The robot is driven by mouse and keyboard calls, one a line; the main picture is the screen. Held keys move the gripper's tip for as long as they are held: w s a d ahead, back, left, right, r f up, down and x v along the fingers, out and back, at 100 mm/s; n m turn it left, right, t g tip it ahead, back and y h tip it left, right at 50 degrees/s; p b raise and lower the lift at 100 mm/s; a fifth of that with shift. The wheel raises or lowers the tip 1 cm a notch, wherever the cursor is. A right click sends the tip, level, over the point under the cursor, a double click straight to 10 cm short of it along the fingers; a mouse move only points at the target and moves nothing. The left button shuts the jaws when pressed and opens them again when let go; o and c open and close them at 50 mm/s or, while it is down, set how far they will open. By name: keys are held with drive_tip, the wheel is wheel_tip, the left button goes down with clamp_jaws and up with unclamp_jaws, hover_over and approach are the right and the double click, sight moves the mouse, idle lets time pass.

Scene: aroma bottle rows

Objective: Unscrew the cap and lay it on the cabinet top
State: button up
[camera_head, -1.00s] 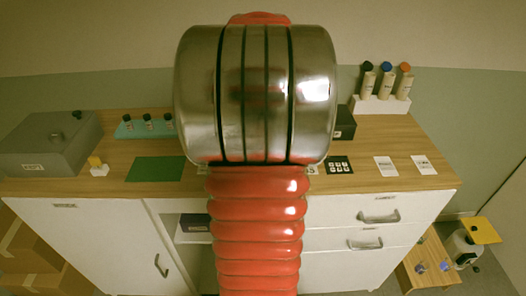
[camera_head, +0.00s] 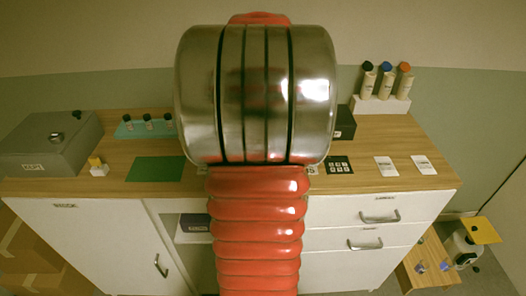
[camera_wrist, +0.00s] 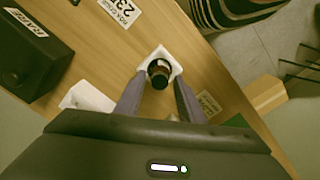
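In the wrist view a small dark brown bottle (camera_wrist: 158,74) stands in a white holder (camera_wrist: 175,68) on the wooden cabinet top (camera_wrist: 215,75). Its upper end looks dark; whether a cap is on it is too small to tell. My gripper (camera_wrist: 159,84) is open, with one finger on each side of the bottle and a gap visible beside it. In the head view my arm hides the gripper and this bottle; the cabinet top (camera_head: 300,188) shows around it.
A black labelled box (camera_wrist: 30,50) and a white block (camera_wrist: 88,98) lie left in the wrist view. In the head view, a grey box (camera_head: 50,150), small bottles on a teal rack (camera_head: 130,130), a green mat (camera_head: 155,170) and capped tubes on a white stand (camera_head: 380,104) surround free wood.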

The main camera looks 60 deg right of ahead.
drive_tip(key=m, duration=0.3)
drive_tip(key=shift+m, duration=0.4)
drive_tip(key=m, duration=0.4)
drive_tip(key=shift+m, duration=0.3)
drive_tip(key=m, duration=0.3)
drive_tip(key=shift+m, duration=2.6)
drive_tip(key=shift+c, duration=0.6)
clamp_jaws()
drive_tip(key=shift+n, duration=0.3)
